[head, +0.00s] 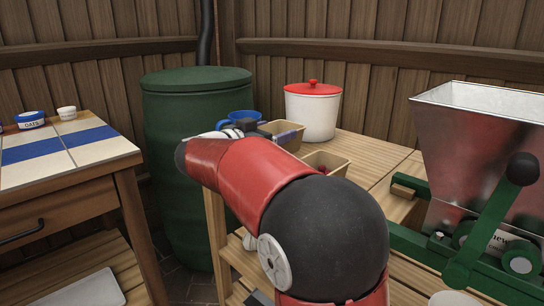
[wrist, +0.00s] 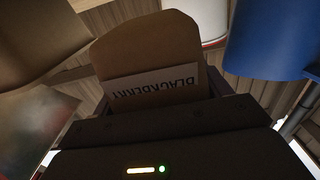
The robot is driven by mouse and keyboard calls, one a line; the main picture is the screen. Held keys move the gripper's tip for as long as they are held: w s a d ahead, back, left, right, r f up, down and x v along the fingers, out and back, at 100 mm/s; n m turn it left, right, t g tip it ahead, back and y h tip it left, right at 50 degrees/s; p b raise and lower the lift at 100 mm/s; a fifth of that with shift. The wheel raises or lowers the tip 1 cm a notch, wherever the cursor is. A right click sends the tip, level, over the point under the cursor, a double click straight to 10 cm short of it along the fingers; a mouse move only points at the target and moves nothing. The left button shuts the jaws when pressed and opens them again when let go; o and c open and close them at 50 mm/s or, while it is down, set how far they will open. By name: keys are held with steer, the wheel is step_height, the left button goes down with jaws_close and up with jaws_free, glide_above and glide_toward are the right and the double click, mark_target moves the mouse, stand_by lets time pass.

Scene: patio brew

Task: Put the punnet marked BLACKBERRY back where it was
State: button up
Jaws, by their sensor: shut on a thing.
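The punnet marked BLACKBERRY (wrist: 150,55) is a tan card box. Its white label appears upside down in the wrist view. My gripper (wrist: 165,110) is shut on this punnet, at the side with the label. In the head view a tan punnet (head: 286,131) at my dark gripper (head: 255,130) appears to be the held one. My arm hides its lower part, so I cannot tell whether it touches the table.
A second punnet (head: 328,160) with red fruit is nearer on the wooden table (head: 372,153). A green barrel (head: 195,160) stands left; a metal hopper (head: 480,150) stands right.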

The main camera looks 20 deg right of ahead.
steer(key=shift+f+b, duration=0.55)
steer(key=shift+f, duration=1.8)
steer(key=shift+f, duration=0.1)
steer(key=o, duration=1)
